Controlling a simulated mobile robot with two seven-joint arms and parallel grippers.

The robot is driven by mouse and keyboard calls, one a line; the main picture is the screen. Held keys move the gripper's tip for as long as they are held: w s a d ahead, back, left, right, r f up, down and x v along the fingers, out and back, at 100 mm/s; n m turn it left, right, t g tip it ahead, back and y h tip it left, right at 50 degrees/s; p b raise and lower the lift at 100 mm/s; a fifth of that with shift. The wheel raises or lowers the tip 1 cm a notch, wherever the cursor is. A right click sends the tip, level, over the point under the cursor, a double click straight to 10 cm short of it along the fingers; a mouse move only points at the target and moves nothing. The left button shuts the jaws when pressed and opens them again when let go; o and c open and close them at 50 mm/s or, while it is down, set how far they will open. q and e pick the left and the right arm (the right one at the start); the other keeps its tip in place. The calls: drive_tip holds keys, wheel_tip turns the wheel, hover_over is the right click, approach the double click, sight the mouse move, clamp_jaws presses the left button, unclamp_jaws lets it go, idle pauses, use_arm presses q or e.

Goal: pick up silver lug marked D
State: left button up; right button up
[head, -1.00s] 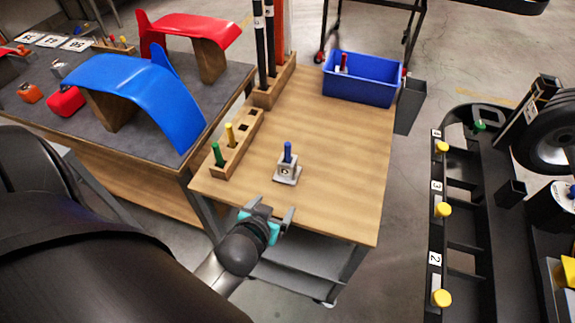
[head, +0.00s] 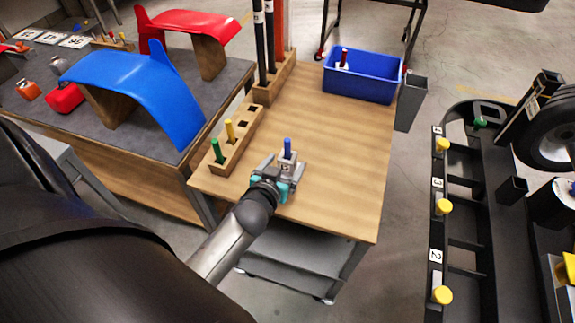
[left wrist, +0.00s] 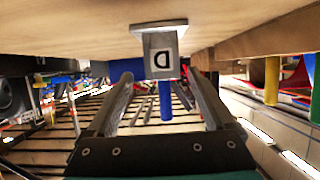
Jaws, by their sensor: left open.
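The silver lug marked D (head: 286,159) stands upright on the wooden table top, with a blue peg (head: 288,145) rising from it. My left gripper (head: 283,168) is open and low over the table, its fingers reaching to either side of the lug. In the left wrist view, which is upside down, the lug (left wrist: 163,62) with its D label sits between the open fingers (left wrist: 160,80). Gaps show on both sides, so the fingers do not grip it. The gripper hides part of the lug's base in the head view. My right gripper is not in view.
A wooden block (head: 238,137) with green and yellow pegs stands left of the lug. A blue bin (head: 361,83) holding a red-pegged piece is at the back right. The table's wooden surface (head: 340,150) is clear right of the lug.

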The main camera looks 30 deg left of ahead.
use_arm(q)
drive_tip(key=shift+a+b+x, duration=0.1)
drive_tip(key=shift+b+x, duration=0.15)
drive_tip(key=shift+x, duration=1.4)
drive_tip(key=shift+a+b+x, duration=0.15)
drive_tip(key=shift+b+x, duration=0.1)
drive_tip(key=shift+x, duration=1.35)
drive_tip(key=shift+c, duration=0.3)
clamp_jaws()
drive_tip(key=shift+r, duration=0.15)
